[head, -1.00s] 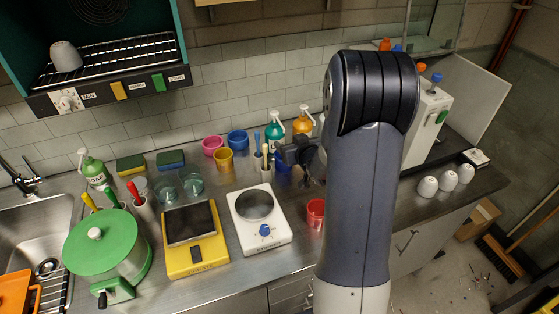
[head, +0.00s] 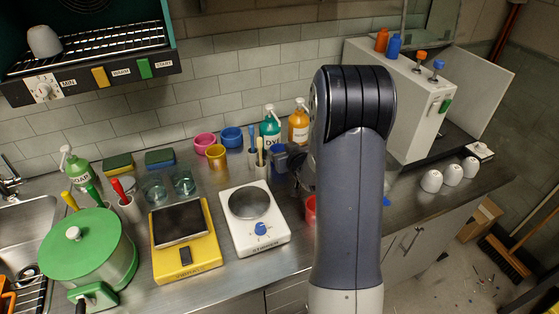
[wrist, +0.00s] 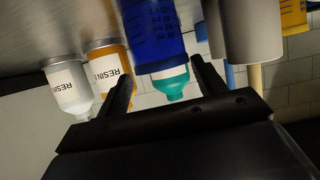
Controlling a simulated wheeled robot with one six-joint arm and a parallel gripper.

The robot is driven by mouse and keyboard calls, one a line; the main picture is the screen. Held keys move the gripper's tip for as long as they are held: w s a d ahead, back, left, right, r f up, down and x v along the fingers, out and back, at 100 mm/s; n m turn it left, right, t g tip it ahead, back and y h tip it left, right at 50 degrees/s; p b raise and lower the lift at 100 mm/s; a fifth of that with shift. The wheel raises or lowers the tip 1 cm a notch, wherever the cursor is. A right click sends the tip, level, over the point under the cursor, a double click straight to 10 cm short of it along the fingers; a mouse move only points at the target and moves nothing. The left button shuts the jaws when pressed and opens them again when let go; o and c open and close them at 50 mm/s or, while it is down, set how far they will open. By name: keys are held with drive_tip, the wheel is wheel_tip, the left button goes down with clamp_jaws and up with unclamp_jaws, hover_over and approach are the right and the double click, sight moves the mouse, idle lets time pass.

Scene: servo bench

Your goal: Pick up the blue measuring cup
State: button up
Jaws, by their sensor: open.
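The dark blue measuring cup (wrist: 160,32) with printed scale marks is in the wrist view, which shows the scene upside down. It lies ahead between the two fingers of my gripper (wrist: 162,72), which are open with nothing held. Its full outline is cut off at the picture's top edge. In the head view my gripper (head: 283,161) is a dark shape left of my arm, near the bottles.
A grey holder with sticks (wrist: 238,30) stands close beside the cup. A teal bottle (head: 270,125) and an orange bottle (head: 299,124) stand behind. A red cup (head: 310,208) is partly hidden by my arm. A white hotplate (head: 253,232) is to the left.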

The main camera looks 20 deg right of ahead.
sight(276, 147)
drive_tip(key=shift+p+x, duration=0.8)
drive_tip(key=shift+x, duration=1.75)
drive_tip(key=shift+a+f, duration=0.1)
drive_tip(key=shift+a, duration=0.1)
drive_tip(key=shift+s, duration=0.1)
drive_tip(key=c, duration=0.9)
